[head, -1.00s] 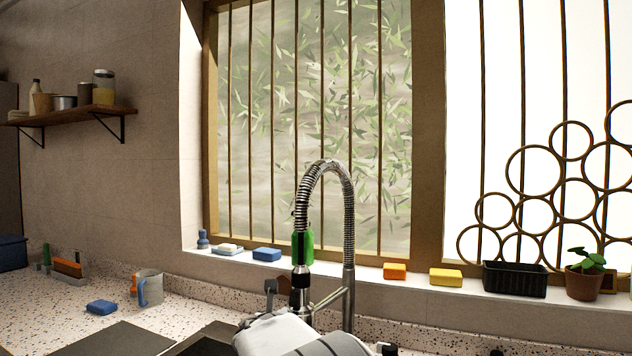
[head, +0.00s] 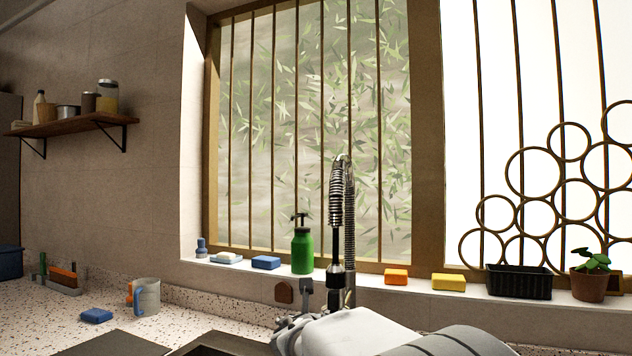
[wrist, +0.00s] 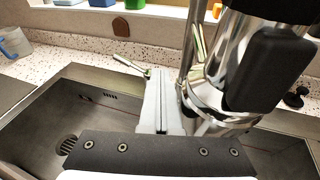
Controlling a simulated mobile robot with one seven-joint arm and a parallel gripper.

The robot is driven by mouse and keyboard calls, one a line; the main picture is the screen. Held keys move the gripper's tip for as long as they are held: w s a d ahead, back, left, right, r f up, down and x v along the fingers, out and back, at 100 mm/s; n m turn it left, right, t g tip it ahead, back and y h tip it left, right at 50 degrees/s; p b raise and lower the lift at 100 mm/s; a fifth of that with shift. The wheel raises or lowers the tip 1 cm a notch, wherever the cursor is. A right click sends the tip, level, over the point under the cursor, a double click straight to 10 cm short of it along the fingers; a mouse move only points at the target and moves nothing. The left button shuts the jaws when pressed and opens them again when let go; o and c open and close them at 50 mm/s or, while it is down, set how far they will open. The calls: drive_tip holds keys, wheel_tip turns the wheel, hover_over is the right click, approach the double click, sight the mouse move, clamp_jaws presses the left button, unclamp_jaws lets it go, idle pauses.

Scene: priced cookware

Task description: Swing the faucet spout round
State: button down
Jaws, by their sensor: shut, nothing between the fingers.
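The faucet's coiled metal spout (head: 337,207) rises in front of the window in the head view. Its arch looks narrow, with the dark spray head (head: 336,276) hanging almost in front of the upright column. My gripper (head: 287,331) is low, just left of the faucet. In the wrist view, the shut gripper (wrist: 158,82) reaches over the sink, with nothing between its fingers. The chrome and black faucet part (wrist: 255,62) is large and close on its right. I cannot tell whether they touch. My arm hides the faucet's base in the head view.
The sink (wrist: 70,100) with its drain lies below my gripper. A green soap bottle (head: 303,250), sponges (head: 266,262) and a potted plant (head: 591,275) line the windowsill.

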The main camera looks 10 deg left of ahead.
drive_tip(key=shift+d, duration=0.1)
drive_tip(key=d+b, duration=0.2)
drive_tip(key=d, duration=0.1)
drive_tip(key=d+b, duration=0.1)
drive_tip(key=d, duration=0.1)
drive_tip(key=shift+w+d+f, duration=0.15)
drive_tip(key=shift+w+d, duration=0.1)
drive_tip(key=shift+d+b, duration=0.35)
drive_tip(key=shift+d, duration=0.15)
drive_tip(key=shift+w+d, duration=0.1)
drive_tip(key=shift+d, duration=0.05)
drive_tip(key=d+v, duration=0.1)
drive_tip(key=v, duration=0.7)
drive_tip(key=shift+r, duration=0.45)
idle(0.7)
